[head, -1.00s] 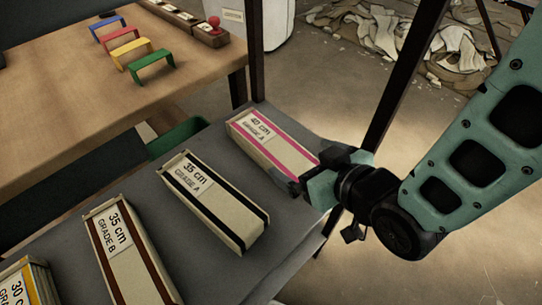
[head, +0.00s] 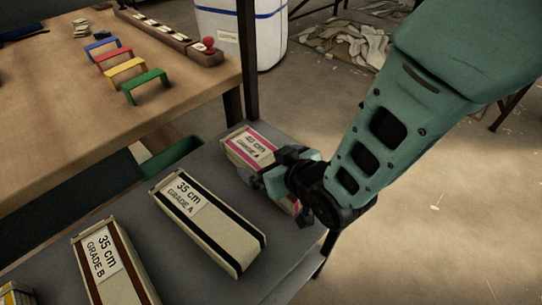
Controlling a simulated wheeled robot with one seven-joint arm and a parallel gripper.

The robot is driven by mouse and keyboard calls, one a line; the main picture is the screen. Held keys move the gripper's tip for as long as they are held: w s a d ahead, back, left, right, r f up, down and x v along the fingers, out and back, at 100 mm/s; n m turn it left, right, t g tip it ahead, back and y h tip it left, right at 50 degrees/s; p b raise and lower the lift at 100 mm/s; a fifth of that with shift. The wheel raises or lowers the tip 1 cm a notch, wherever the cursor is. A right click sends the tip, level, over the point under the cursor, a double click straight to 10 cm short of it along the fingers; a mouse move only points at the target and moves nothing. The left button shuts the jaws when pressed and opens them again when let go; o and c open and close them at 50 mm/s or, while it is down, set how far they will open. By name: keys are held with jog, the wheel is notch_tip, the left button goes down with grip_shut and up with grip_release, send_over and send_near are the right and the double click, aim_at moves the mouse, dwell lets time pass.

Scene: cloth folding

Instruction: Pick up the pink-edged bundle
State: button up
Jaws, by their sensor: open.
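The pink-edged bundle (head: 241,149) lies on the grey shelf top, at its far right corner. It is long and cream coloured with pink stripes and a white label reading "GRADE A"; its length figure is hard to read. My gripper (head: 262,176) is open over the middle of this bundle, coming in from the right. The gripper and wrist hide the bundle's middle, and a bit of its near end shows below the wrist. I cannot tell whether the fingers touch it or are on both sides of it.
A black-edged "35 cm GRADE A" bundle (head: 229,241) lies just left of the pink-edged one. A brown-edged "35 cm GRADE B" bundle (head: 117,275) lies farther left.

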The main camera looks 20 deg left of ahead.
jog(key=c, duration=1.1)
jog(key=shift+r, duration=0.15)
